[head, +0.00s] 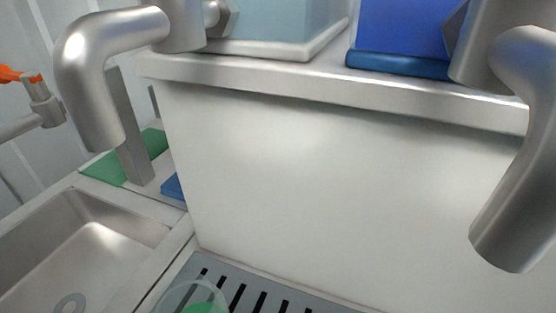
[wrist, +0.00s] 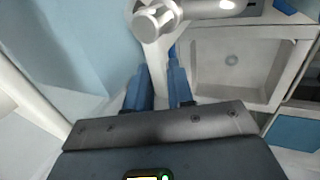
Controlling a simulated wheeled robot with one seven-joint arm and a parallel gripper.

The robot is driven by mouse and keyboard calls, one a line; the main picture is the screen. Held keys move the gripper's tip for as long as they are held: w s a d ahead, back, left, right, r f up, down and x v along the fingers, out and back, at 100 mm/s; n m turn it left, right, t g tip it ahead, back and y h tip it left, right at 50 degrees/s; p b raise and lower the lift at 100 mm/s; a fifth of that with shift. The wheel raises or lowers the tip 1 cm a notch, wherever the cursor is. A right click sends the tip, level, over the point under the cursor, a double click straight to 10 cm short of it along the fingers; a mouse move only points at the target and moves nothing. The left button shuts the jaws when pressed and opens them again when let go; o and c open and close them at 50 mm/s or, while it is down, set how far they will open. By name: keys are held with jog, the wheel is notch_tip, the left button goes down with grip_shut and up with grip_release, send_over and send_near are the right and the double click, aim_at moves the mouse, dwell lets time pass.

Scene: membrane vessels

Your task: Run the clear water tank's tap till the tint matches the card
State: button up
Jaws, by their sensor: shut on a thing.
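The clear water tank (head: 275,20) is pale blue-grey and stands on a white stand. Its metal tap (head: 95,60) bends down at the left; I see no stream below its spout. In the wrist view, the tap (wrist: 155,20) shows at the top, with its spout to the right. My gripper (wrist: 160,80) has blue fingers, shut on the pale tap handle (wrist: 155,62). The gripper is outside the head view. A clear glass (head: 178,293) with green liquid (head: 205,309) is cut off at the bottom edge. A flat green piece (head: 108,166), possibly the card, lies behind the sink.
A deep blue tank (head: 405,25) stands at right, with another metal spout (head: 505,220) in front. A slotted drip grate (head: 245,285) lies below. A steel sink (head: 85,240) is at left, beside an orange-handled fitting (head: 20,75).

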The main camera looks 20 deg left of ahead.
grip_shut()
jog(key=s+n+b, duration=0.1)
jog(key=n+y+b, duration=0.1)
jog(key=n, duration=0.1)
jog(key=s+n+y+b, duration=0.1)
jog(key=n+b, duration=0.1)
jog(key=shift+s+d, duration=0.25)
jog(key=shift+s, duration=0.05)
